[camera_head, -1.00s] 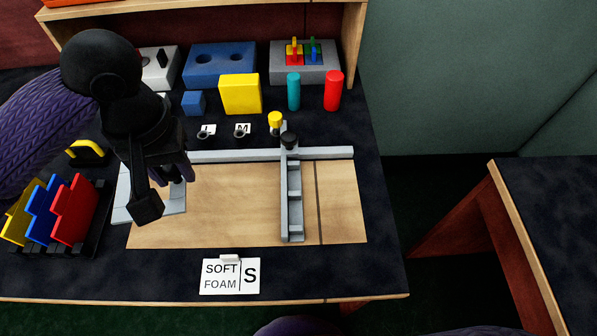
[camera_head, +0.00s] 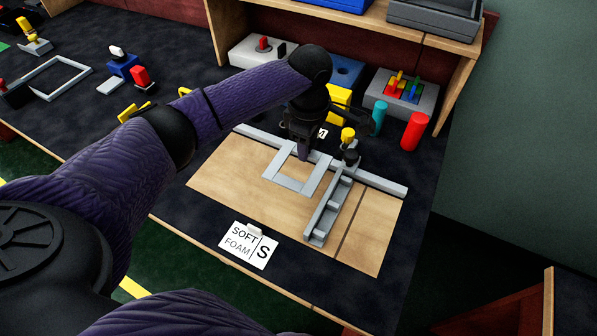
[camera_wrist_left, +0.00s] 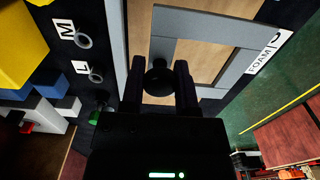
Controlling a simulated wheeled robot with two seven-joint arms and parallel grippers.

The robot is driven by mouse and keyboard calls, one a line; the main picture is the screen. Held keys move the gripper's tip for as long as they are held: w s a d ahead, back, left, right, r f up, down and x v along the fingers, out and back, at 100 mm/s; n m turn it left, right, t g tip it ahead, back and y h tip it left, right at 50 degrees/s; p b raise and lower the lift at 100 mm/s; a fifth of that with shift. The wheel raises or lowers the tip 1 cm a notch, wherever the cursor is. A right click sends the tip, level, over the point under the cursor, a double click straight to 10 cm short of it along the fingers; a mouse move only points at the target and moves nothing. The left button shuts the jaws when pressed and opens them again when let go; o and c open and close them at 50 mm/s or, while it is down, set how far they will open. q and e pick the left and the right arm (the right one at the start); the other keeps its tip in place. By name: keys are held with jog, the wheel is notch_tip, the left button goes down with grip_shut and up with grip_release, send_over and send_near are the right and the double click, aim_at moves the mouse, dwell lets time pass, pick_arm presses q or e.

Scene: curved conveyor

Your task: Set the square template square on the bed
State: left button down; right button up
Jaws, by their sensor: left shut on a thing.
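The square template (camera_head: 291,185) is a flat grey open frame over the wooden bed (camera_head: 225,180), just left of the grey stop bar (camera_head: 328,212). My left gripper (camera_head: 304,152) is at its far side. In the left wrist view, the fingers (camera_wrist_left: 160,88) are shut around the black knob (camera_wrist_left: 158,77) of the template (camera_wrist_left: 208,24). The template's sides look roughly parallel to the long grey fence (camera_head: 380,181) at the bed's back, with wood showing between them in the wrist view. I cannot tell whether it touches the bed. My right gripper is not in view.
A card reading SOFT FOAM S (camera_head: 248,246) lies in front of the bed. A yellow block (camera_head: 338,98), a teal cylinder (camera_head: 377,118) and a red cylinder (camera_head: 413,131) stand behind it. A larger grey frame (camera_head: 55,78) lies far left. The bed's right part is clear.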

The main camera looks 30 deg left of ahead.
aim_at(306, 174)
pick_arm(q)
notch_tip(306, 174, down, 10)
jog(key=b, duration=0.5)
jog(key=shift+r, duration=0.45)
jog(key=shift+p, duration=0.3)
jog(key=c, duration=0.6)
grip_release()
jog(key=shift+o, duration=1.2)
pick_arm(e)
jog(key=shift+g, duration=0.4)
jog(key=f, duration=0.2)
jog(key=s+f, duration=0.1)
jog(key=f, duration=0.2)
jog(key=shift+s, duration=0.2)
